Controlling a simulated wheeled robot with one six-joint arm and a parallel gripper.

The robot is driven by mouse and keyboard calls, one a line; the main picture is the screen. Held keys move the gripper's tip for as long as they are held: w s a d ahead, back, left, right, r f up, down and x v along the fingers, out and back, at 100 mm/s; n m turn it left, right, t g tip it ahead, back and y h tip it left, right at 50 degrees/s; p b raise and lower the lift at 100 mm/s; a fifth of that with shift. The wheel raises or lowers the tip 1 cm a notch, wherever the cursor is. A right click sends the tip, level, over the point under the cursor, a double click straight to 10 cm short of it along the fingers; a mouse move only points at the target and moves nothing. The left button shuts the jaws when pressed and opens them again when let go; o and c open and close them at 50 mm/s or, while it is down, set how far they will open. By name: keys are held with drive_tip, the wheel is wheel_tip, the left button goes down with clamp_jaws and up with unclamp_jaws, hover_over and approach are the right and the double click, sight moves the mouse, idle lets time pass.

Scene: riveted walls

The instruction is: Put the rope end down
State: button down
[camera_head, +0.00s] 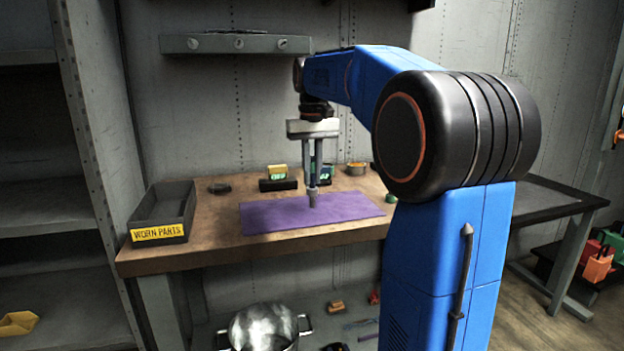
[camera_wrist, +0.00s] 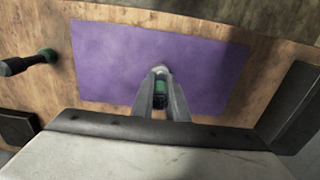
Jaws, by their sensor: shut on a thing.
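My gripper (camera_head: 313,184) points straight down over the purple mat (camera_head: 265,218) on the wooden bench. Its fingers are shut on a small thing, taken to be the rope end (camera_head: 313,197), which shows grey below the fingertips. In the wrist view, between the fingers, the rope end (camera_wrist: 160,92) looks dark and green. Its pale tip is over the purple mat (camera_wrist: 100,65). I cannot tell whether it touches the mat. No length of rope can be made out, and the fingers hide part of the held thing.
A grey tray labelled WORN PARTS (camera_head: 162,212) stands at the bench's left. Small items, including a black block with a yellow top (camera_head: 278,178), line the back. A green-ended dark tool (camera_wrist: 28,62) lies beside the mat. A metal pot (camera_head: 263,328) is below. The mat is otherwise bare.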

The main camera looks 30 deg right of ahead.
drive_tip(key=shift+f, duration=0.7)
drive_tip(key=c, duration=1.7)
unclamp_jaws()
drive_tip(key=shift+f, duration=0.15)
drive_tip(key=shift+c, duration=0.2)
drive_tip(key=shift+d, duration=0.1)
wheel_tip(320, 180, up, 12)
drive_tip(key=shift+r, duration=0.15)
